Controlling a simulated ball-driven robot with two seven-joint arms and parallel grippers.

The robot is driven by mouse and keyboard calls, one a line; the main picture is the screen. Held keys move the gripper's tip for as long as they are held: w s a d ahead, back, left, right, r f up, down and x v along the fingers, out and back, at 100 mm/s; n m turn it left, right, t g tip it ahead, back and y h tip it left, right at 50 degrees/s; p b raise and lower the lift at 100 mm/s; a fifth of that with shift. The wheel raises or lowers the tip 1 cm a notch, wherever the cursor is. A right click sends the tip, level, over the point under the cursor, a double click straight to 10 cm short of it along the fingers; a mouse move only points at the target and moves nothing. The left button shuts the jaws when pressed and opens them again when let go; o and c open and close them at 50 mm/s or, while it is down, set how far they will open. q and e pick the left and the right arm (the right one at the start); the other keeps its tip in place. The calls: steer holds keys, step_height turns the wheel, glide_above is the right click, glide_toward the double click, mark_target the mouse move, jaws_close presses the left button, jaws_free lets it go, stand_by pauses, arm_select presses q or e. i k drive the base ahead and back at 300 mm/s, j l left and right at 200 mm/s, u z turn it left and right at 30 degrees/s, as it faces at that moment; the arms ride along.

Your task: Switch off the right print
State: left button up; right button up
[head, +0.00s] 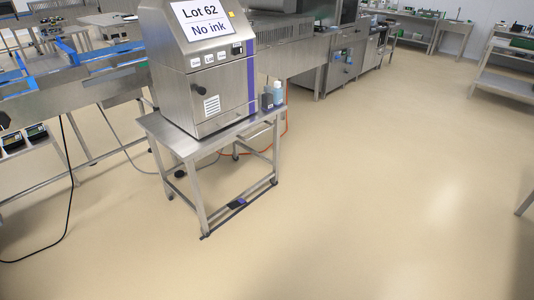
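A steel box-shaped machine with a slanted top front, which looks like a printer (222,92), stands on a small steel table (157,128) left of centre. A white sign (204,28) on its upper front reads "Lot 62 No ink". Below the sign are several small white labels (209,58) and a small dark panel (237,49). Its lower front has a black knob (198,90) and a vent plate. I cannot tell which part is its power switch. Neither of my grippers is in view.
A conveyor frame with blue rails (68,53) is at left, with small devices (35,131) below. A black cable (68,190) and an orange cable cross the floor. The floor (370,190) in front and right is clear.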

mark_target(239, 50)
steer(key=i+l, duration=0.3)
steer(key=i, duration=0.15)
steer(key=i+l, duration=0.3)
steer(key=i, duration=0.15)
steer(key=i+l, duration=0.3)
steer(key=i, duration=0.15)
steer(key=i+l, duration=0.25)
steer(key=i, duration=0.2)
steer(key=i+l, duration=0.3)
steer(key=i, duration=0.15)
steer(key=l+z, duration=0.05)
